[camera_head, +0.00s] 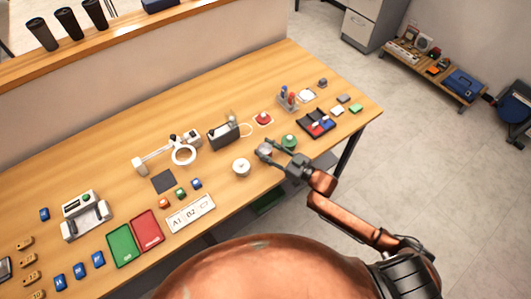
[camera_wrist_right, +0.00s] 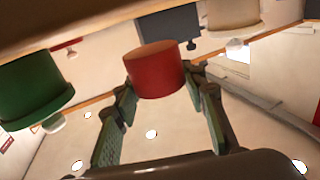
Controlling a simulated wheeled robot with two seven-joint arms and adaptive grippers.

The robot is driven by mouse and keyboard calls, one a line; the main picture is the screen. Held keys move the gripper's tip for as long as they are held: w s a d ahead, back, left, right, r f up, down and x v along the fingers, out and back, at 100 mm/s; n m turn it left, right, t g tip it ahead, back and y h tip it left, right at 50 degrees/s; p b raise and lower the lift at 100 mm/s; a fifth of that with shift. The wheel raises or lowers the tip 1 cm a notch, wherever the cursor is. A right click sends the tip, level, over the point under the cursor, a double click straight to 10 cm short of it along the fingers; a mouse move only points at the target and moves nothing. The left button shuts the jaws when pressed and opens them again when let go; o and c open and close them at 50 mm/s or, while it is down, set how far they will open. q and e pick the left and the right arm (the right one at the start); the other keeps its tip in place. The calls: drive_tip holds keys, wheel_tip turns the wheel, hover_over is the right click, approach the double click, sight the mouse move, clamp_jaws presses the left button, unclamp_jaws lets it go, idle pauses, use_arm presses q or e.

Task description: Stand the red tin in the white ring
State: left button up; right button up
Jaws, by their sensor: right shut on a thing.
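My right gripper (camera_head: 264,149) is just above the front part of the table. In the wrist view my right gripper (camera_wrist_right: 163,80) has its fingers on either side of the red tin (camera_wrist_right: 155,72) and is shut on it. In the head view the held tin is small and its colour is unclear. A thin white ring (camera_head: 250,131) lies on the table beyond the gripper, slightly left, beside a dark box. A green tin (camera_head: 289,142) stands just right of the gripper, and shows in the wrist view too (camera_wrist_right: 35,85). My left gripper does not show.
A white tin (camera_head: 241,167) stands left of the gripper. A red-topped item (camera_head: 263,118) sits beyond it on a pale pad. A magnifier lamp (camera_head: 184,155), a dark box (camera_head: 224,135) and a black tray (camera_head: 316,124) stand around. Bare table lies between some of them.

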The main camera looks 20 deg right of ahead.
sight(265, 151)
drive_tip(key=shift+a+f, duration=0.1)
drive_tip(key=shift+f, duration=1.25)
drive_tip(key=shift+f, duration=0.15)
drive_tip(key=o, duration=1.2)
